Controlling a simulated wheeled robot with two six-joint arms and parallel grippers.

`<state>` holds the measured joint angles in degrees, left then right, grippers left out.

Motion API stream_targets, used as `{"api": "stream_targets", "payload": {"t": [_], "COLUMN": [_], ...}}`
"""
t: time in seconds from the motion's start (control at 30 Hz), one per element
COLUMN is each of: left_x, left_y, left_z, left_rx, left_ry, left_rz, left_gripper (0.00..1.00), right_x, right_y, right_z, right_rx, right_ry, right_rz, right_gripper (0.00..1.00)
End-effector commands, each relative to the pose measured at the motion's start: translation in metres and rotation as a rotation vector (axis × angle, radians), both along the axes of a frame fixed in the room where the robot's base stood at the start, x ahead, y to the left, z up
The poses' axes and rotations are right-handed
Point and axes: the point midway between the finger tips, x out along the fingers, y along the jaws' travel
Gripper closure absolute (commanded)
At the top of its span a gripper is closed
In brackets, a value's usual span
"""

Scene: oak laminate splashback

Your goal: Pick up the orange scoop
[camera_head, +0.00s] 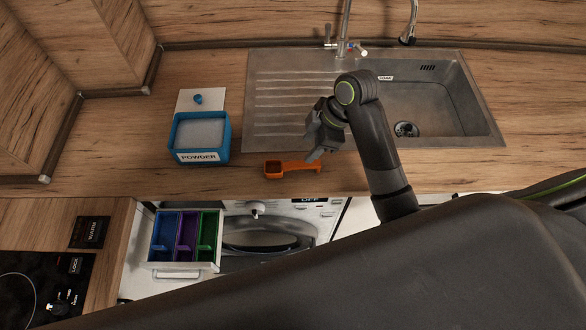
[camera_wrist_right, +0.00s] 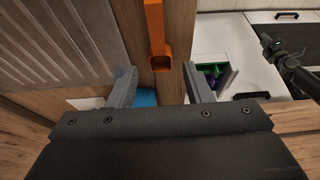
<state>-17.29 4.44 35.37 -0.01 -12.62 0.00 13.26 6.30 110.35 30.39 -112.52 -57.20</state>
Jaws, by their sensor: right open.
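The orange scoop (camera_head: 292,168) lies on the wooden counter near its front edge, with its square cup to the left and its handle to the right. In the right wrist view the scoop (camera_wrist_right: 156,40) shows at the top, between and beyond the fingers. My right gripper (camera_head: 316,132) is open and empty above the counter, close to the handle end. Its two fingers also show in the wrist view (camera_wrist_right: 160,88), apart, with nothing between them. A dark jointed part at the right of the wrist view looks like my left arm and its gripper (camera_wrist_right: 267,45); its jaws are unclear.
A blue powder box (camera_head: 201,155) stands left of the scoop, with its lid (camera_head: 202,100) behind. A steel sink (camera_head: 270,140) lies behind my right gripper. Below the counter edge, a detergent drawer (camera_head: 183,266) with coloured compartments is pulled out. A cooktop (camera_head: 25,275) is at lower left.

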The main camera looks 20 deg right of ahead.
Motion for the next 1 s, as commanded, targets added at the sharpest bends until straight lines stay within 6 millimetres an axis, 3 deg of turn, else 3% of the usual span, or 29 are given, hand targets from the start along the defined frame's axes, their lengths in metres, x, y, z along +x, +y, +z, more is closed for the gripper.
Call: {"api": "stream_targets", "payload": {"t": [0.3, 0.57, 1.0], "left_x": [0.001, 0.002, 0.003], "left_y": [0.002, 0.003, 0.003], "left_z": [0.015, 0.022, 0.037], "left_rx": [0.002, 0.003, 0.003], "left_ry": [-0.002, -0.004, -0.006], "left_rz": [-0.001, -0.002, -0.002], "left_gripper": [0.67, 0.67, 0.67], "right_x": [0.005, 0.007, 0.015], "right_y": [0.019, 0.024, 0.039], "right_z": [-0.044, -0.056, -0.095], "right_rx": [0.0, 0.001, -0.001], "right_ry": [0.002, 0.003, 0.001], "right_rz": [-0.001, -0.001, -0.001], "right_gripper": [0.55, 0.55, 0.55]}}
